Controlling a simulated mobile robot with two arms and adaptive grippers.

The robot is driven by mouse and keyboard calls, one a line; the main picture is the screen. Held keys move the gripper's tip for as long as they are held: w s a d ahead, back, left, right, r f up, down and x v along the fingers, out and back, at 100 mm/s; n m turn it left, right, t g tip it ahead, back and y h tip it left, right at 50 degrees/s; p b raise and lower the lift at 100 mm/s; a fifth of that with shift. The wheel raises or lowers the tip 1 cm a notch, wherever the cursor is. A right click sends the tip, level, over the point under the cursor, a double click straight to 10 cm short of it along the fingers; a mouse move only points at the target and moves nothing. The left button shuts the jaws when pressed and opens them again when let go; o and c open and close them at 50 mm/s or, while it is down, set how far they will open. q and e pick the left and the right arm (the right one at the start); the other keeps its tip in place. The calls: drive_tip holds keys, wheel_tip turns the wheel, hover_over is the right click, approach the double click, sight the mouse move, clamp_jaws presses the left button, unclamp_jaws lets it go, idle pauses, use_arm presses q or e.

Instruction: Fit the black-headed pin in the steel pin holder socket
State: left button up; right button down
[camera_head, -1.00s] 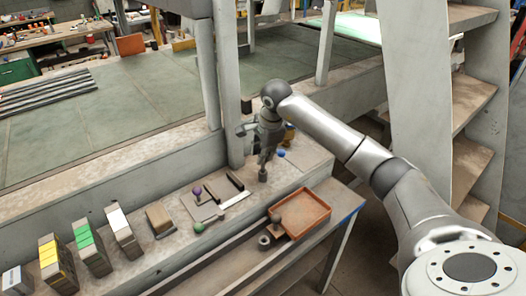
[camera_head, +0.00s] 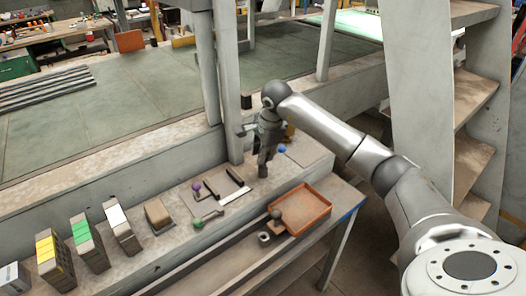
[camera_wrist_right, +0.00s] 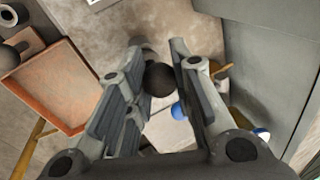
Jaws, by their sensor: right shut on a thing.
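My right gripper (camera_head: 263,168) points down over the right part of the grey ledge. In the right wrist view a round black head (camera_wrist_right: 160,78) sits between its fingertips (camera_wrist_right: 162,70), and the gripper is shut on it. I take this as the black-headed pin; its shaft is hidden below the head. A small steel ring with a dark hole (camera_head: 264,237) stands by the orange tray and may be the pin holder socket; I cannot tell for sure. It also shows at the upper left of the right wrist view (camera_wrist_right: 26,40). My left gripper is not in view.
The orange tray (camera_head: 325,213) lies right of the ring, with a dark ball (camera_head: 276,213) at its left edge. Purple (camera_head: 196,186), green (camera_head: 198,223) and blue (camera_head: 282,149) heads are on the ledge. Several blocks (camera_head: 90,245) stand at left. A post (camera_head: 230,90) rises behind the gripper.

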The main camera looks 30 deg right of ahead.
drive_tip(key=shift+f+b, duration=0.55)
drive_tip(key=shift+f, duration=0.2)
drive_tip(key=c, duration=1.2)
unclamp_jaws()
drive_tip(key=v, duration=1.2)
drive_tip(key=shift+s+f, duration=0.1)
drive_tip(key=shift+f, duration=0.05)
